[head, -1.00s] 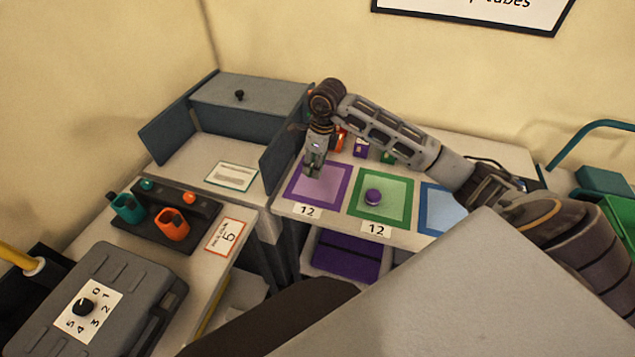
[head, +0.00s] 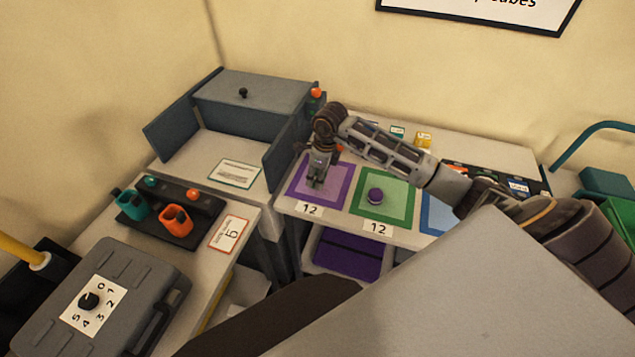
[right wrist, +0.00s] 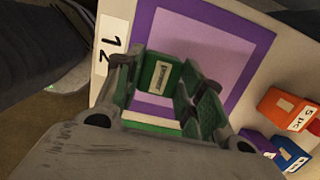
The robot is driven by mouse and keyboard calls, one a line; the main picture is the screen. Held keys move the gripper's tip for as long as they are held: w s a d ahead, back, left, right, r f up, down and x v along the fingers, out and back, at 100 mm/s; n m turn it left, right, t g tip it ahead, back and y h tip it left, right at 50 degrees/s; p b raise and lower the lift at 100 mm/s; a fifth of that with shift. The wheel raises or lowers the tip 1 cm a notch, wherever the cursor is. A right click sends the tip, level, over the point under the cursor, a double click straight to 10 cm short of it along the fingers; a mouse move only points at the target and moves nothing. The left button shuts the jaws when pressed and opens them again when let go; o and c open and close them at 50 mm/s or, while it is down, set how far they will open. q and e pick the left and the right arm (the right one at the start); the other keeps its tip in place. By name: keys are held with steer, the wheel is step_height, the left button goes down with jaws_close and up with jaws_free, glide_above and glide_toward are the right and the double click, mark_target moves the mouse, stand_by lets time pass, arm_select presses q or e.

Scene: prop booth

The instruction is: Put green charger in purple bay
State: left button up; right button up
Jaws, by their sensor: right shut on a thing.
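The purple bay (head: 340,188) is a purple-bordered square on the white counter, with a "12" label at its front. My right gripper (head: 316,184) points down over this bay in the head view. In the right wrist view, the gripper (right wrist: 165,90) is shut on the green charger (right wrist: 158,74), which has a pale label on its face. The purple border (right wrist: 210,32) surrounds it in that view. I cannot tell whether the charger touches the bay's surface. The charger is hard to make out in the head view. My left gripper is not in view.
A grey panel (head: 282,155) stands close on the left. Orange (right wrist: 283,108) and blue (right wrist: 290,152) boxes stand beside the purple bay in the wrist view.

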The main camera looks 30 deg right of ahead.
steer(key=shift+f, duration=1.55)
steer(key=shift+f, duration=0.2)
steer(key=o, duration=1)
steer(key=shift+o, duration=0.2)
steer(key=shift+r, duration=0.2)
steer(key=r, duration=0.4)
steer(key=s+r, duration=0.1)
steer(key=r, duration=0.3)
steer(key=d+r, duration=0.1)
steer(key=r, duration=0.3)
steer(key=shift+s+d, duration=0.1)
steer(key=shift+s, duration=0.1)
steer(key=shift+f, duration=0.1)
